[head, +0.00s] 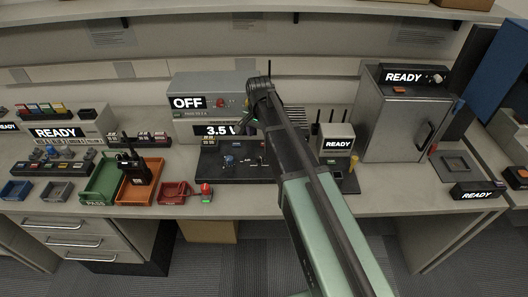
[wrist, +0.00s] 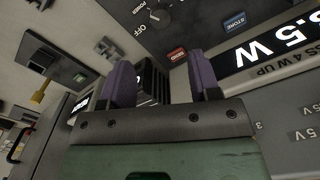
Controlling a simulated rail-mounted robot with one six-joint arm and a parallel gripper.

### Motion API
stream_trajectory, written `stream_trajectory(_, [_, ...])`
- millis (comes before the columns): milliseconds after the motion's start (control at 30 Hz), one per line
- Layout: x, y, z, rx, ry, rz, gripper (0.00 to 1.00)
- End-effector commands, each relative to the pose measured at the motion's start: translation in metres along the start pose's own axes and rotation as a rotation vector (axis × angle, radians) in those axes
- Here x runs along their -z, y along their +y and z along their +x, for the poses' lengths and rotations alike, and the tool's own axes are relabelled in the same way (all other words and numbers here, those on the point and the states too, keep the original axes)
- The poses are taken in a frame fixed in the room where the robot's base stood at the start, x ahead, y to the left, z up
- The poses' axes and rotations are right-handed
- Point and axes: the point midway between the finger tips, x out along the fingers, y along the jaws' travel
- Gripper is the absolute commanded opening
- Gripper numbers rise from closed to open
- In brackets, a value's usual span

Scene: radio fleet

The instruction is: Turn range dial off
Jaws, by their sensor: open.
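A dark dial (wrist: 152,14) shows at the top edge of the wrist view, on a dark panel, with an OFF label beside it. It is partly cut off, and I cannot tell for sure which mark it points at. My gripper (wrist: 161,78) is open and empty, its two purple fingers apart and below the dial in the picture, not touching it. In the head view my arm reaches over the bench to the instrument with the 3.5 W display (head: 215,130). There the arm covers the display's right part, and I cannot make out the dial or the fingertips.
A red button (wrist: 177,54) and a blue STORE button (wrist: 235,22) sit near the dial. A grey unit (head: 240,88) with an OFF screen stands above the display. A dark board (head: 225,172) lies in front. A grey cabinet (head: 395,125) stands to the right.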

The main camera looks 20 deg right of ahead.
Motion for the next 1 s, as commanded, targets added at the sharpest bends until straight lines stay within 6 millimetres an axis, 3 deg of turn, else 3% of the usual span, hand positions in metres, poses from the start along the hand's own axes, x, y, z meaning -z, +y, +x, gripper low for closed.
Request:
stream_trajectory(167, [0.000,0.000,0.024,-0.001,0.002,-0.003,0.57])
stream_trajectory(400, [0.000,-0.001,0.082,-0.001,0.004,-0.005,0.57])
stream_trajectory(533, [0.000,-0.001,0.105,-0.001,0.004,-0.005,0.57])
stream_trajectory(867, [0.000,-0.001,0.108,-0.001,0.004,-0.006,0.57])
stream_trajectory(1000, [0.000,-0.001,0.107,-0.001,0.004,-0.006,0.38])
